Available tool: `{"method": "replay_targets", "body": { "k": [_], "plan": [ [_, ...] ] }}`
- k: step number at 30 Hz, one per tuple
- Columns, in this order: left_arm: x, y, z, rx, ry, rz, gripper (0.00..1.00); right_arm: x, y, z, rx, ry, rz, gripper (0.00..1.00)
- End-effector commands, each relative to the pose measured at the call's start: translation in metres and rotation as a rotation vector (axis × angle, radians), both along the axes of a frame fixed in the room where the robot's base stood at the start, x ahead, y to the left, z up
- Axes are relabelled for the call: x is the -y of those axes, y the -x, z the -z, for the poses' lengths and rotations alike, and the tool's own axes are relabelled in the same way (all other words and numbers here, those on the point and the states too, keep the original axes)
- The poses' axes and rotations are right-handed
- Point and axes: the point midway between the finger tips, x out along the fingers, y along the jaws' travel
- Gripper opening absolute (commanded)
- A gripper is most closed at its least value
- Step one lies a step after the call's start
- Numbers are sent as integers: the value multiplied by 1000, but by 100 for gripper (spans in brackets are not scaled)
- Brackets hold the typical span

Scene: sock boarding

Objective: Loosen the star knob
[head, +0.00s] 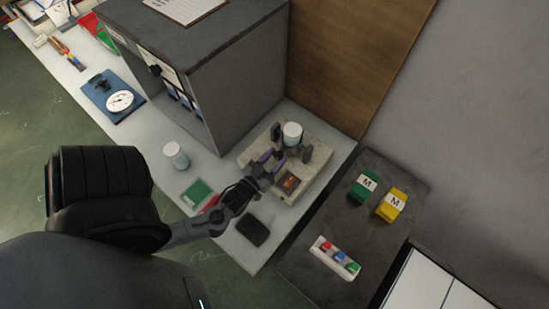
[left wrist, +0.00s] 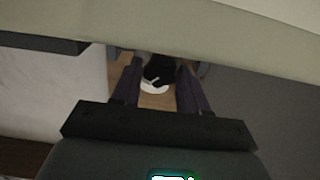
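A beige device (head: 313,176) stands on the white bench, with a white-capped jar (head: 292,131) held upright between dark clamp parts. A small dark knob (head: 279,153), which seems to be the star knob, is on the near side of the jar. My left gripper (head: 272,160) reaches over the device with its purple fingers apart, their tips close to the knob. In the left wrist view, a black knob-like shape (left wrist: 160,68) lies between the two fingers, with a white rounded part below it. I cannot tell whether the fingers touch it. My right gripper is out of view.
A grey cabinet (head: 235,85) stands close behind my left arm. The dark surface at right carries green (head: 363,186) and yellow (head: 392,205) blocks and a button strip (head: 335,258).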

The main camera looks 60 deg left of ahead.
Motion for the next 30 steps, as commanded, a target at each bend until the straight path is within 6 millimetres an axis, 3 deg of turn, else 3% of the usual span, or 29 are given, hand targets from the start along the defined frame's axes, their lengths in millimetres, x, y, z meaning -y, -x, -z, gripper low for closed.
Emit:
{"method": "replay_targets", "body": {
  "k": [1,7,13,21,30],
  "plan": [
    [0,0,0,0,0,0,35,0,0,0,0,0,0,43],
    [0,0,0,0,0,0,5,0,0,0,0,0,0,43],
    [0,0,-3,31,74,-2,5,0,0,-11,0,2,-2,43],
    [-2,1,-3,155,358,-1,5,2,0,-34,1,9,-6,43],
    [-1,1,1,188,431,3,5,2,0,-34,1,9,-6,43]
  ]
}}
